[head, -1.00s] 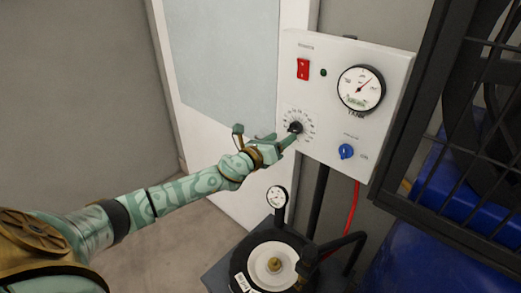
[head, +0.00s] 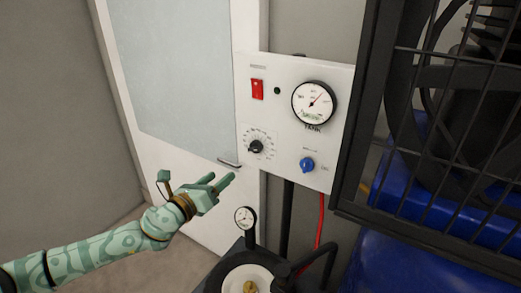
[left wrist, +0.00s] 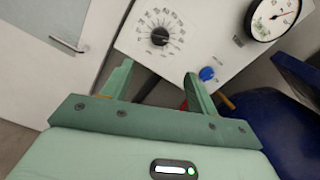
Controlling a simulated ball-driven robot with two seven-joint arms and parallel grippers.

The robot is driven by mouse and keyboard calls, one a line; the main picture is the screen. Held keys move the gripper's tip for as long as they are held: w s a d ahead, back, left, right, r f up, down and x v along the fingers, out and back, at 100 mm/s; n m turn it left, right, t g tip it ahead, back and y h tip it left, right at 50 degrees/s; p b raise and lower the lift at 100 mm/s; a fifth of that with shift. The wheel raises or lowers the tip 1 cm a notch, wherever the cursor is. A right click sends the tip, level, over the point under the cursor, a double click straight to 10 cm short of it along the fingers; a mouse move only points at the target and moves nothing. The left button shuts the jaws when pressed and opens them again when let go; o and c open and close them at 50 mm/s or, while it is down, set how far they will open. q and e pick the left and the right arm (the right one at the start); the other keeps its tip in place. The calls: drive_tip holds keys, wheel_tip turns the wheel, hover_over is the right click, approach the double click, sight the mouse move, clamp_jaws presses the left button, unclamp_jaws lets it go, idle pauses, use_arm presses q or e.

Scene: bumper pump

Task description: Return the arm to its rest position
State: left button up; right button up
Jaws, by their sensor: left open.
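My left arm comes in from the lower left of the head view. Its gripper (head: 222,182) is open and empty, below and to the left of the black dial knob (head: 256,147). It is apart from the white control panel (head: 290,180). In the left wrist view the two green fingers (left wrist: 158,82) are spread with nothing between them. The black knob (left wrist: 160,36) and the blue knob (left wrist: 207,73) lie beyond the fingertips. My right gripper is not in view.
The panel bears a red switch (head: 257,89), a tank gauge (head: 314,102) and a blue knob (head: 307,165). A small gauge (head: 245,217) stands on a pump below. A black cage (head: 430,150) and blue tank (head: 400,255) are at right. A white door (head: 112,60) is behind.

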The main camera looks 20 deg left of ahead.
use_arm(q)
drive_tip(key=s+d+f+n+g+y, duration=0.2)
drive_tip(key=s+f+n+g, duration=0.15)
drive_tip(key=s+n, duration=0.45)
drive_tip(key=s+d+f+n+g+y, duration=0.1)
drive_tip(key=s+f+n+g+y, duration=0.25)
drive_tip(key=s+n, duration=0.45)
drive_tip(key=s+d+f+n+g+y, duration=0.25)
drive_tip(key=s+f+n, duration=0.25)
drive_tip(key=s+n, duration=0.3)
drive_tip(key=s+d+f+n+g+h+b, duration=0.15)
drive_tip(key=f+b, duration=0.25)
drive_tip(key=f, duration=1.3)
drive_tip(key=s+d+f+n+g+h+b, duration=0.1)
drive_tip(key=s+d+f+g+h+b, duration=0.25)
drive_tip(key=f, duration=1.45)
drive_tip(key=s+a+f+n+g+b, duration=0.1)
drive_tip(key=s+f+b, duration=0.5)
drive_tip(key=s+f, duration=1.3)
wheel_tip(320, 180, down, 2)
drive_tip(key=shift+f+n+g+b, duration=0.2)
drive_tip(key=shift+n+g+b, duration=0.15)
drive_tip(key=shift+n+g, duration=0.4)
